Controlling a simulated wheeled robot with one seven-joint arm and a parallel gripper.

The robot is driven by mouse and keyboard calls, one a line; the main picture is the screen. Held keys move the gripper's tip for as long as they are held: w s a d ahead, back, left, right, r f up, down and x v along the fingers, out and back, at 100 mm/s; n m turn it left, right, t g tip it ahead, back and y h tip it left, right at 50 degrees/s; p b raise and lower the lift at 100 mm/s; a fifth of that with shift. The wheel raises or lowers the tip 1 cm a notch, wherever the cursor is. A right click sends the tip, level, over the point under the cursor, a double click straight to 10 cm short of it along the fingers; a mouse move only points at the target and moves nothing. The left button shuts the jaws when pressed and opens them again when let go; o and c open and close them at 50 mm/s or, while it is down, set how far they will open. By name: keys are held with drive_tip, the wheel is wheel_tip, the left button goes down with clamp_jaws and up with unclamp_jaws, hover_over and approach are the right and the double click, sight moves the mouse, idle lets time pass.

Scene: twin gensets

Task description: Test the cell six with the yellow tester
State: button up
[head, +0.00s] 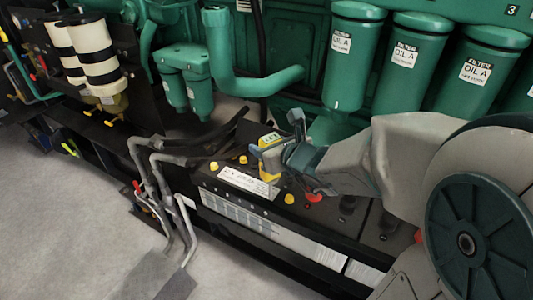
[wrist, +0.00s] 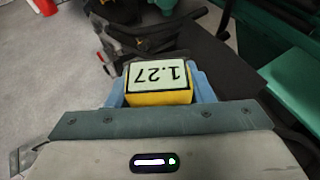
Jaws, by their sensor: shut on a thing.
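The yellow tester (head: 268,158) is held in my gripper (head: 279,153), upright over the black battery (head: 322,212) in the head view. In the wrist view the tester (wrist: 159,96) sits between the blue-grey fingers, and its pale display (wrist: 158,75) reads 1.27, upside down. The battery top carries a white label (head: 248,181) and yellow caps, one near the tester (head: 243,159) and one to its right (head: 289,198). The tester's lower end is at the battery top; whether its tip is inside a cell opening is hidden. Cell numbers are not legible.
A red terminal cover (head: 314,197) lies under my wrist. Grey cables and pipes (head: 150,165) rise left of the battery. Green oil filters (head: 404,65) and a green pipe (head: 230,70) stand behind. Grey floor (head: 60,220) is open at front left.

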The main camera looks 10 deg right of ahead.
drive_tip(key=shift+w+d+r+p, duration=0.3)
drive_tip(key=shift+w+p, duration=0.15)
drive_tip(key=shift+p, duration=0.85)
drive_tip(key=w+d+p, duration=0.1)
drive_tip(key=p, duration=0.1)
drive_tip(key=shift+f+p, duration=0.1)
drive_tip(key=shift+p, duration=0.2)
drive_tip(key=w+d+f+p, duration=0.2)
drive_tip(key=w+d+f, duration=0.1)
drive_tip(key=w+d, duration=0.3)
drive_tip(key=w, duration=0.2)
drive_tip(key=shift+w+f, duration=0.3)
drive_tip(key=shift+f, duration=0.05)
drive_tip(key=shift+f+b, duration=0.6)
drive_tip(key=shift+b, duration=0.3)
idle(0.4)
drive_tip(key=shift+s+f, duration=0.1)
idle(1.7)
